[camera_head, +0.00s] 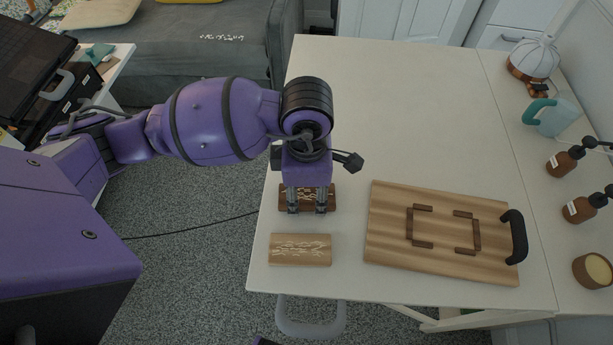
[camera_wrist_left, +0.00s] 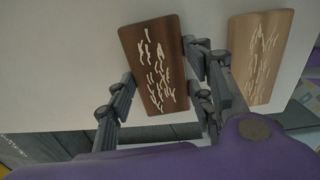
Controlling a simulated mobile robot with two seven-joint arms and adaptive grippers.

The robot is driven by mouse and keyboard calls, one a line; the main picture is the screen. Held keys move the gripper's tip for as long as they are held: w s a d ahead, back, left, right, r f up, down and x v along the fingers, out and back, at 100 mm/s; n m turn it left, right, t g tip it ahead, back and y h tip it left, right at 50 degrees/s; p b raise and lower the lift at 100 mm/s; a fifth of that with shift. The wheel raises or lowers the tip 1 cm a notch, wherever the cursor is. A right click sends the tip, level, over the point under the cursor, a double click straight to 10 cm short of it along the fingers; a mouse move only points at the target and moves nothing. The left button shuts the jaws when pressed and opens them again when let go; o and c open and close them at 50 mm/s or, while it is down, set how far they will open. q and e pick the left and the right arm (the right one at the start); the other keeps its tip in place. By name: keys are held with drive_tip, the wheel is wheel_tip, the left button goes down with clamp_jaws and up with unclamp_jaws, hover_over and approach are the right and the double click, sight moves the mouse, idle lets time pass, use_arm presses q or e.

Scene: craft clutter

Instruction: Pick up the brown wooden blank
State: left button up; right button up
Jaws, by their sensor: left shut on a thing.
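The brown wooden blank (camera_head: 322,197) is a dark rectangular block with pale carved marks, near the left edge of the white table. My left gripper (camera_head: 307,208) points down over it, its fingers on either side, shut on it. In the left wrist view the brown blank (camera_wrist_left: 154,66) sits between the two fingers of the gripper (camera_wrist_left: 162,95). I cannot tell whether the blank is off the table. My right gripper is not in view.
A lighter wooden blank (camera_head: 300,250) lies just in front; it also shows in the wrist view (camera_wrist_left: 257,52). A wooden board (camera_head: 390,225) with brown corner brackets and a black handle (camera_head: 515,237) lies to the right. The table's back (camera_head: 400,90) is clear.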

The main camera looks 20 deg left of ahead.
use_arm(q)
drive_tip(key=shift+c, duration=0.8)
drive_tip(key=shift+r, duration=0.1)
